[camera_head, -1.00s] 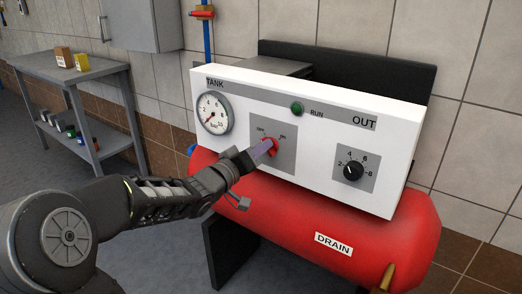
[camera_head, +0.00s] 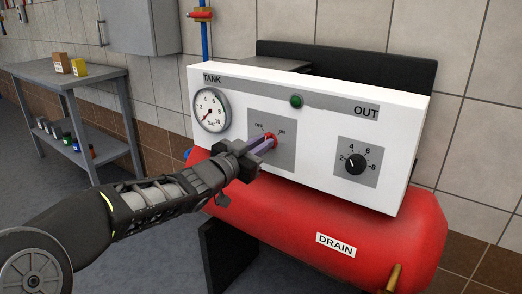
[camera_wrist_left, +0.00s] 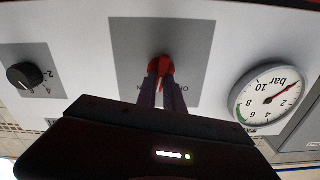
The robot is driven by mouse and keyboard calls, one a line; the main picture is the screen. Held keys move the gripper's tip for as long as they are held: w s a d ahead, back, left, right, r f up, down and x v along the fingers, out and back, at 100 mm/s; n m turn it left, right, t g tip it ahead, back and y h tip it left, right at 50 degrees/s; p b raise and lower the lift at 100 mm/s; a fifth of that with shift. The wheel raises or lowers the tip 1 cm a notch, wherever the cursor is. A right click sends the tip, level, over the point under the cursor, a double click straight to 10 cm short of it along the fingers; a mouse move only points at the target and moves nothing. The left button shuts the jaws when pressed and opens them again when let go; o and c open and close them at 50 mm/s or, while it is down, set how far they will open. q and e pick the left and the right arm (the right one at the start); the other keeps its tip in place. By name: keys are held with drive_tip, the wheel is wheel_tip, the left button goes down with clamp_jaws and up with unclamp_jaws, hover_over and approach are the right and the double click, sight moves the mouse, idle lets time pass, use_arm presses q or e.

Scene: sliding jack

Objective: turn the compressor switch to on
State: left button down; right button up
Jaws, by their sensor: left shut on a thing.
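The compressor's white panel (camera_head: 318,138) carries a grey plate with OFF and ON marks, and the red switch (camera_head: 271,138) sits on it. My left gripper (camera_head: 266,144) reaches in from the left with its fingers at the switch. The left wrist view shows the two fingers shut on the red switch (camera_wrist_left: 161,66), which partly hides it. The fingers and body of the gripper cover some of the OFF and ON marks there, and the knob's exact pointing is hard to tell. My right gripper is not in view.
A tank gauge (camera_head: 211,110) is left of the switch, a green run lamp (camera_head: 296,101) above, and a black outlet knob (camera_head: 356,163) to the right. The red tank (camera_head: 390,240) bulges out below the panel. A grey shelf table (camera_head: 75,76) stands at the far left.

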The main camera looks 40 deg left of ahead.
use_arm(q)
drive_tip(key=shift+d+f+m+b, duration=0.15)
drive_tip(key=shift+m+b, duration=0.7)
drive_tip(key=shift+m, duration=0.85)
drive_tip(key=shift+d+f+m+b, duration=0.1)
drive_tip(key=shift+m+b, duration=0.75)
drive_tip(key=shift+m, duration=0.85)
drive_tip(key=c, duration=1.5)
unclamp_jaws()
drive_tip(key=shift+o, duration=0.2)
drive_tip(key=shift+r, duration=0.1)
